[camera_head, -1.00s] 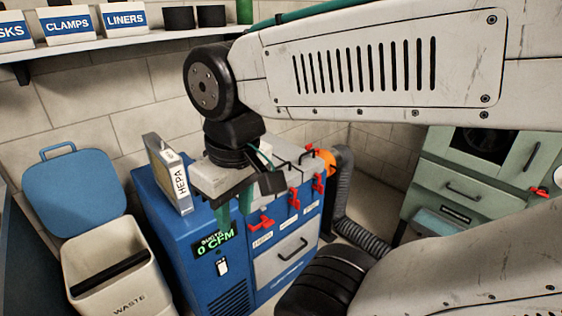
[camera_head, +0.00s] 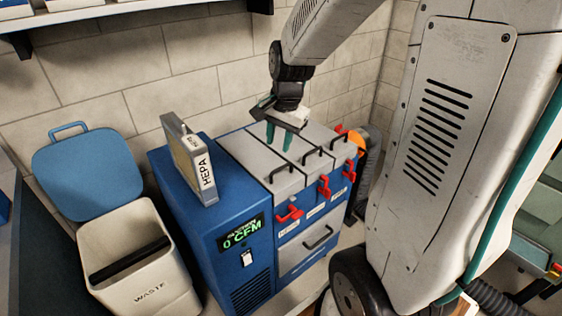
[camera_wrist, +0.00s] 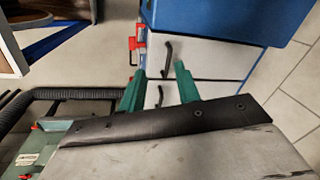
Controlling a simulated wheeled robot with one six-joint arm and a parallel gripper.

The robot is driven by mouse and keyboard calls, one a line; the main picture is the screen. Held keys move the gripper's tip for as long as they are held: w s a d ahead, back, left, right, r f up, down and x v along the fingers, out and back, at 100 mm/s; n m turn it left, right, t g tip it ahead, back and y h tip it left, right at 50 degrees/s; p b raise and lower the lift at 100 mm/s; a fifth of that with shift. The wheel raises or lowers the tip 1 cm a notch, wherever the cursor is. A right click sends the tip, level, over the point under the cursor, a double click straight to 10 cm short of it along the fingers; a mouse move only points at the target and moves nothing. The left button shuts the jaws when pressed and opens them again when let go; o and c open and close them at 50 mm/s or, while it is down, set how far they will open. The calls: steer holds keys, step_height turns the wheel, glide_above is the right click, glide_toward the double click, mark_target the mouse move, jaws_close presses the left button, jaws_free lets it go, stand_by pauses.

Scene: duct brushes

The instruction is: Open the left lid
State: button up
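The left lid (camera_head: 252,157) is a grey panel on top of the blue machine, beside the HEPA filter. It lies flat and closed, with a black handle (camera_head: 280,173) near its front edge. A red latch (camera_head: 289,214) sits below it on the front face, tilted differently from the other latches. My gripper (camera_head: 279,142) points down over the lids toward the back, open and empty, with green fingers. In the wrist view its fingers (camera_wrist: 160,68) are apart, with lids and black handles beyond them. Contact with the lids cannot be made out.
The HEPA filter (camera_head: 192,163) stands upright on the machine (camera_head: 226,212), left of the lids. The middle and right latches (camera_head: 323,186) are on the front face. A waste bin (camera_head: 140,262) with a raised blue lid (camera_head: 80,172) stands at left. A shelf (camera_head: 100,14) hangs above.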

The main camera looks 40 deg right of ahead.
mark_target(282, 168)
steer(key=w+d+f+m, duration=0.1)
steer(key=d+f, duration=0.1)
steer(key=f, duration=0.2)
steer(key=w+d+f+m, duration=0.1)
steer(key=w+f, duration=0.1)
steer(key=f, duration=0.3)
steer(key=w+d+f+m, duration=0.2)
steer(key=f, duration=0.2)
steer(key=shift+w+d+f, duration=0.25)
steer(key=shift+d+f, duration=0.05)
steer(key=shift+f, duration=0.1)
steer(key=shift+c, duration=0.3)
jaws_close()
